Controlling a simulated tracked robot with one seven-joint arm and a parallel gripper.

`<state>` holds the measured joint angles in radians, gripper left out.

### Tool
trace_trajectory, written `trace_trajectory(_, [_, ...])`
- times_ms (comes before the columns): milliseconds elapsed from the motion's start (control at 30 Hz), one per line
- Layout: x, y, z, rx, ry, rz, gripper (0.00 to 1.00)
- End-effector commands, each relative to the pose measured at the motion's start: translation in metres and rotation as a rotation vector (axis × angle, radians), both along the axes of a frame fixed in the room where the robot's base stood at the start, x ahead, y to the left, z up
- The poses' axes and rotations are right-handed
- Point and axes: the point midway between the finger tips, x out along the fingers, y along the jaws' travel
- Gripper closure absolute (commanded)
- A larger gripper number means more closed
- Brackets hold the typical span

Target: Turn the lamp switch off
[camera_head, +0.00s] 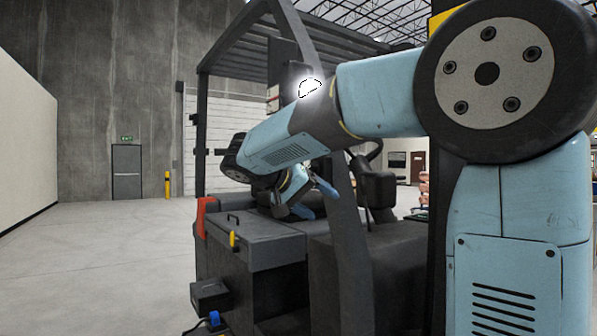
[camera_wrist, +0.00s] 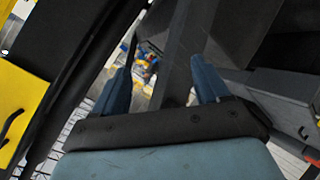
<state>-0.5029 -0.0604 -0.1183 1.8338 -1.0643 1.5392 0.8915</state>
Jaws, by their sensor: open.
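A lit white lamp (camera_head: 310,88) glows at the upper part of a dark forklift-like vehicle (camera_head: 265,243) in the head view, partly hidden behind my arm. I cannot make out a lamp switch for certain in either view. My gripper (camera_head: 316,200) is in front of the vehicle's cab, above its grey rear cover, with blue fingers spread. In the wrist view my gripper (camera_wrist: 162,85) is open and empty, and a dark grey post (camera_wrist: 175,75) shows between and beyond its fingers. I cannot tell whether a finger touches the post.
The vehicle's dark posts and roof frame surround my gripper closely. A yellow handle (camera_head: 233,239) and a red part (camera_head: 203,214) are on its left side. In the wrist view a yellow panel (camera_wrist: 22,95) is at the left. Open floor (camera_head: 110,265) lies left of the vehicle.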

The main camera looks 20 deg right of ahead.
Motion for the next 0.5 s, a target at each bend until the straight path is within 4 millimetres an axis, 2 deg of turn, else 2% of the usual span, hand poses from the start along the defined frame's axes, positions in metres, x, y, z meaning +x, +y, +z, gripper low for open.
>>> trace_trajectory(33, [0.016,0.017,0.008,-0.054,-0.044,-0.011,0.26])
trace_trajectory(200, [0.054,0.067,0.042,-0.22,-0.243,-0.059,0.26])
trace_trajectory(400, [0.074,0.114,0.065,-0.335,-0.431,-0.084,0.26])
trace_trajectory(500, [0.077,0.126,0.071,-0.359,-0.48,-0.088,0.26])
